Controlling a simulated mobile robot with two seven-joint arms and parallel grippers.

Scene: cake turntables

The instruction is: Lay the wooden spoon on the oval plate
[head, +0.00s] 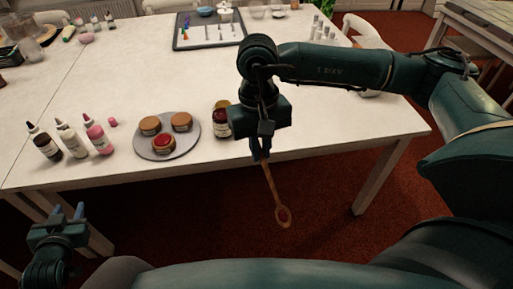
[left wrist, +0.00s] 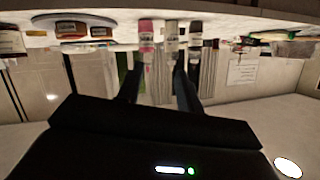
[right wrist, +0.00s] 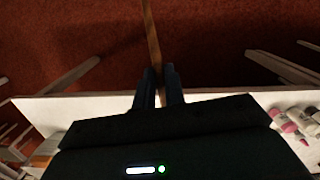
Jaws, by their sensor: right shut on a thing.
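The wooden spoon (head: 269,182) hangs bowl-down from my right gripper (head: 260,155), in front of the table's front edge and above the red floor. The gripper is shut on its upper part. In the right wrist view the spoon's handle (right wrist: 152,40) runs up from between the fingers (right wrist: 160,85). My left gripper (head: 68,212) is low at the left, in front of the table, with its fingers apart and empty. I cannot make out an oval plate for certain. A round grey disc (head: 188,148) on the table bears three round brown-and-red items.
Bottles (head: 68,140) with pointed caps stand left of the disc. A dark jar (head: 221,120) stands right of it, partly hidden by my right arm. A dark-rimmed tray (head: 208,46) lies at the back. The white table (head: 130,80) is clear in the middle.

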